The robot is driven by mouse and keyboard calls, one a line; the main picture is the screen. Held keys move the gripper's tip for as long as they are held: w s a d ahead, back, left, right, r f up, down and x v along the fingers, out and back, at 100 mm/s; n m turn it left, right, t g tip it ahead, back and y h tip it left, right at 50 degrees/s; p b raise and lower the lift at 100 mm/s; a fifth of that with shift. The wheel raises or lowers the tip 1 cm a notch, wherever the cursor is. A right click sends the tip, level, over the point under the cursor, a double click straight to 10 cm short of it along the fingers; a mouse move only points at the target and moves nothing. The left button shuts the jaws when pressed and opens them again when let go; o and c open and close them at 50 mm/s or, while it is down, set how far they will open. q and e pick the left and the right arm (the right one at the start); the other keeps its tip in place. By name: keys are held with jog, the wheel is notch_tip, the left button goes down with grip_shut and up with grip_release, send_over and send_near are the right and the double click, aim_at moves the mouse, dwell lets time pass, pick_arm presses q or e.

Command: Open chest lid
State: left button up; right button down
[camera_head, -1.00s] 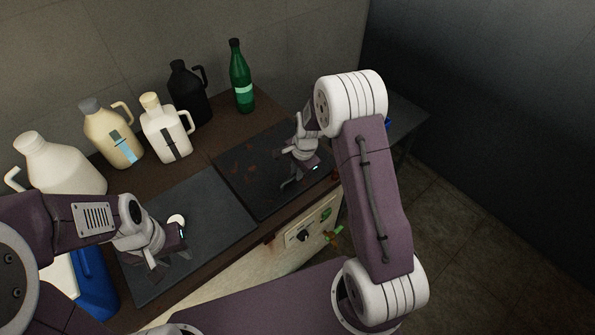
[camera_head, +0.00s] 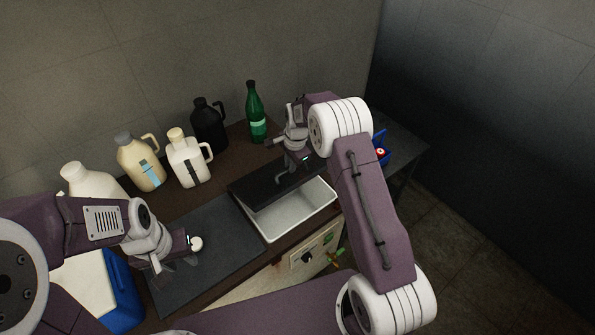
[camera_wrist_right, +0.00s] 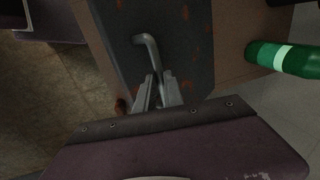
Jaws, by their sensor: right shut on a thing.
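The dark, rust-spotted chest lid (camera_head: 262,187) is tilted partly up in the head view, with the white inside of the chest (camera_head: 292,212) showing below its front edge. My right gripper (camera_head: 288,172) is at the lid. In the right wrist view, the fingers of my right gripper (camera_wrist_right: 158,92) are shut on the grey bent lid handle (camera_wrist_right: 148,48). The second dark lid (camera_head: 205,240) lies flat to the left. My left gripper (camera_head: 180,258) is above it; whether its jaws are open or shut is unclear. A small round white knob (camera_head: 196,243) is beside that gripper.
Several jugs stand along the back wall, including a black one (camera_head: 209,125), with a green bottle (camera_head: 256,112) behind the raised lid; it also shows in the right wrist view (camera_wrist_right: 285,58). A blue-and-white box (camera_head: 120,290) is front left. A blue item (camera_head: 381,148) is on the right side table.

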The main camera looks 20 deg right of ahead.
jog(key=shift+w+a+r, duration=0.25)
jog(key=shift+w+r, duration=0.05)
jog(key=shift+w, duration=0.2)
jog(key=shift+w+a+r, duration=0.2)
jog(key=shift+w+r, duration=0.05)
jog(key=shift+w, duration=0.2)
pick_arm(q)
jog(key=shift+w+a+r, duration=0.1)
jog(key=shift+r, duration=0.3)
